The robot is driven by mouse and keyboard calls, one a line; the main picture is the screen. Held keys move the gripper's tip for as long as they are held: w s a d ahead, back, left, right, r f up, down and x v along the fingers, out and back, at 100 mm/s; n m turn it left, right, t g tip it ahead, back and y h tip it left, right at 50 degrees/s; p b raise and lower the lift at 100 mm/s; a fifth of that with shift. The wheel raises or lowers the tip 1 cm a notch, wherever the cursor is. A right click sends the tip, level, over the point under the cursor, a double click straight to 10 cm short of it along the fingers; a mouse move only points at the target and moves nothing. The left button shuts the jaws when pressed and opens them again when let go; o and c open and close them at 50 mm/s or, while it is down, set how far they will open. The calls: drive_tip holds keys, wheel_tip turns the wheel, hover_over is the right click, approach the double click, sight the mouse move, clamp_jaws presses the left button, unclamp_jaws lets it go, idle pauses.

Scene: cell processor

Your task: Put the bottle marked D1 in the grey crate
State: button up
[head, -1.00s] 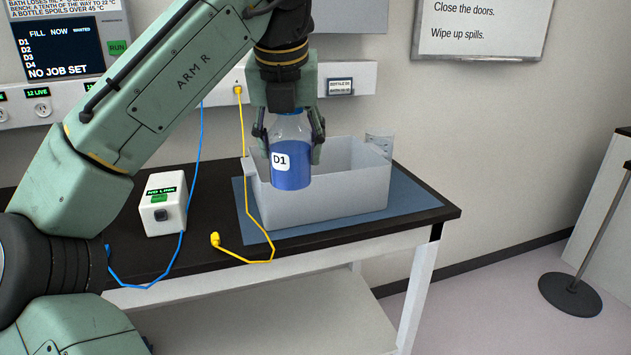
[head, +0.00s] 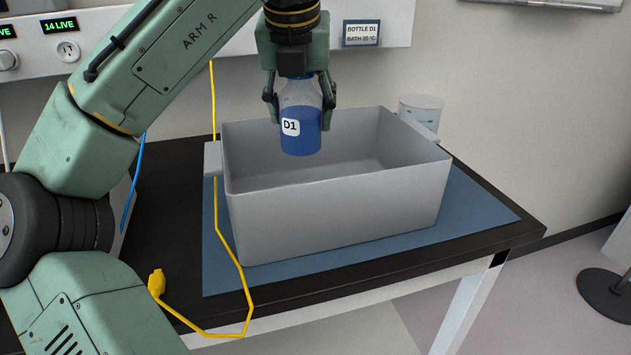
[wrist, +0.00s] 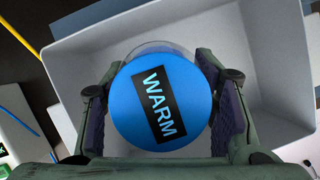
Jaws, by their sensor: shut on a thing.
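The bottle marked D1 (head: 301,128) is clear with blue contents and a white label, and hangs upright in my gripper (head: 300,98). The gripper's fingers are shut on its upper part from both sides. The grey crate (head: 345,195) stands on a blue mat. In the head view the bottle's lower part shows in front of the crate's back wall, within its opening. In the wrist view the bottle's blue cap (wrist: 162,104) reads WARM, and the crate (wrist: 85,55) lies beneath it. The crate's floor is only partly visible.
A yellow cable (head: 240,270) runs over the mat and the bench's front edge, left of the crate. A clear container (head: 422,108) stands behind the crate's right end. A wall sign (head: 361,33) reads BOTTLE D1, BATH 85 °C. The blue mat (head: 470,205) is bare on the right.

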sight(298, 124)
drive_tip(key=f, duration=0.4)
drive_tip(key=shift+s+a+f, duration=0.1)
drive_tip(key=shift+s+f, duration=0.05)
drive_tip(key=shift+s, duration=0.05)
drive_tip(key=shift+w+f, duration=0.1)
drive_tip(key=shift+f, duration=1.95)
drive_tip(key=o, duration=1.7)
drive_tip(key=shift+f, duration=0.1)
drive_tip(key=v, duration=1.2)
